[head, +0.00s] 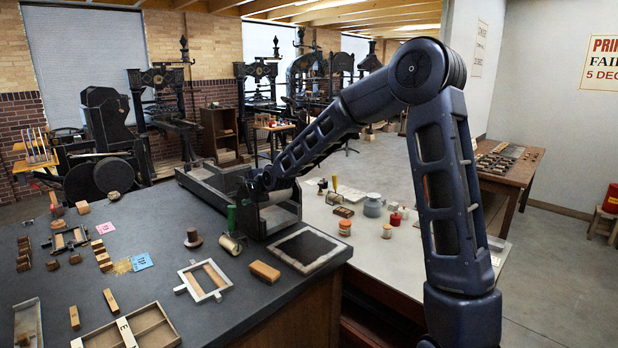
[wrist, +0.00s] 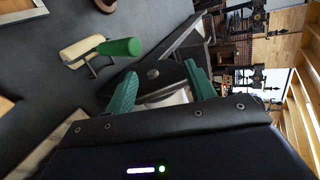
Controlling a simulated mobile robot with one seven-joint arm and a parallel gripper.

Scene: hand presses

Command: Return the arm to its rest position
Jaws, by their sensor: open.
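My arm reaches from the right foreground over the corner of the dark table (head: 160,225) in the head view. My gripper (head: 262,184) is at its far end, low over a small tabletop press (head: 272,218). In the wrist view the two green fingers of my gripper (wrist: 160,85) stand apart. A dark metal part with a bolt (wrist: 153,74) and a pale roller-like surface show behind and between them. The fingers appear empty; whether they touch the press I cannot tell.
A brayer (wrist: 84,53) with a green handle lies close by. A black ink slab (head: 307,249), a grey frame (head: 204,281) and a wooden block (head: 265,271) lie nearer. Jars (head: 372,206) stand on the pale right-hand surface.

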